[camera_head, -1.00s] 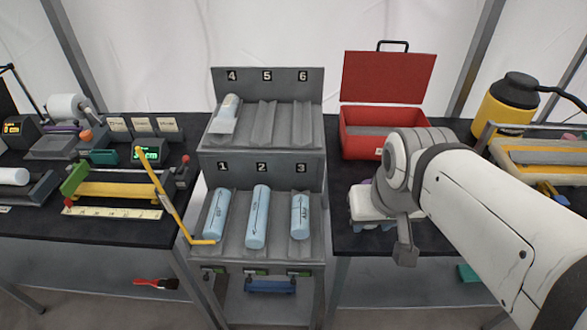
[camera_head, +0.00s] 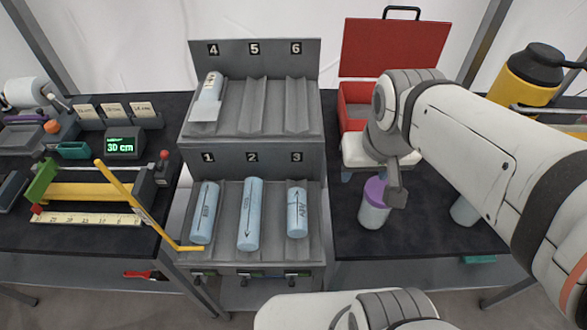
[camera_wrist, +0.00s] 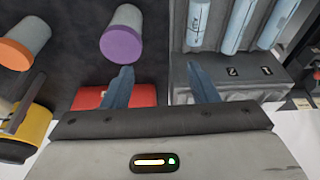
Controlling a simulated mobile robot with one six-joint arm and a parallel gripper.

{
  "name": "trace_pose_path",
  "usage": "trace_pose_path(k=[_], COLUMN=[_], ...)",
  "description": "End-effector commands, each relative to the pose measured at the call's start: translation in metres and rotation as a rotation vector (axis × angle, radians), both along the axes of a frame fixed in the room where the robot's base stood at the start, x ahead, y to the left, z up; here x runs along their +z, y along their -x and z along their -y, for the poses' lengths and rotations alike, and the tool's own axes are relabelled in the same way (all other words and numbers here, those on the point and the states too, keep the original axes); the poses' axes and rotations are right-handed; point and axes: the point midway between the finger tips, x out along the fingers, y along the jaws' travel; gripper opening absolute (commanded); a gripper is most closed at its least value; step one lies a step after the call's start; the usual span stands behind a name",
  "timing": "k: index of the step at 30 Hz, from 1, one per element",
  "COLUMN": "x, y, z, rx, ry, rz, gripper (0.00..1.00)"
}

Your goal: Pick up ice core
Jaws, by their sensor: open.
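Light-blue ice cores lie in the lower troughs of a grey rack (camera_head: 270,265). One is in trough 1 (camera_head: 205,210), one in trough 2 (camera_head: 250,215), and a shorter one in trough 3 (camera_head: 297,213). Dark arrows and marks show on them. Another pale core (camera_head: 211,88) with a white tag lies in upper trough 4. My gripper (camera_head: 396,195) is right of the rack over the black table, apart from the cores. In the wrist view my gripper (camera_wrist: 163,82) has its blue fingers apart with nothing between them; three cores (camera_wrist: 238,25) show at upper right.
A purple-lidded cup (camera_head: 372,212) stands beside my gripper; another cup (camera_head: 464,211) is partly behind my arm. An open red box (camera_head: 353,108) and a yellow jug (camera_head: 530,80) stand behind. A bent yellow bar (camera_head: 122,190) reaches the rack's left edge. Troughs 5 and 6 are empty.

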Motion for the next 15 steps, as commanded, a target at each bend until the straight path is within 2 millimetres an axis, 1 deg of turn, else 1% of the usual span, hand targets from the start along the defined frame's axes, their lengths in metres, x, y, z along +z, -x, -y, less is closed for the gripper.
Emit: trace_pose_path(k=[1, 4, 8, 9, 11, 12, 14, 15], x=[-0.014, -0.04, -0.084, -0.099, -0.122, -0.138, -0.161, -0.175], y=[-0.008, -0.03, -0.062, -0.07, -0.083, -0.09, -0.099, -0.104], z=[-0.001, -0.011, -0.035, -0.043, -0.056, -0.065, -0.079, -0.087], rx=[-0.005, -0.014, -0.026, -0.029, -0.035, -0.038, -0.043, -0.046], ry=[0.002, 0.01, 0.031, 0.041, 0.055, 0.066, 0.082, 0.092], rz=[-0.024, -0.07, -0.138, -0.158, -0.184, -0.201, -0.223, -0.235], gripper=[0.58, 0.66, 0.76, 0.79, 0.79, 0.79, 0.79, 0.79])
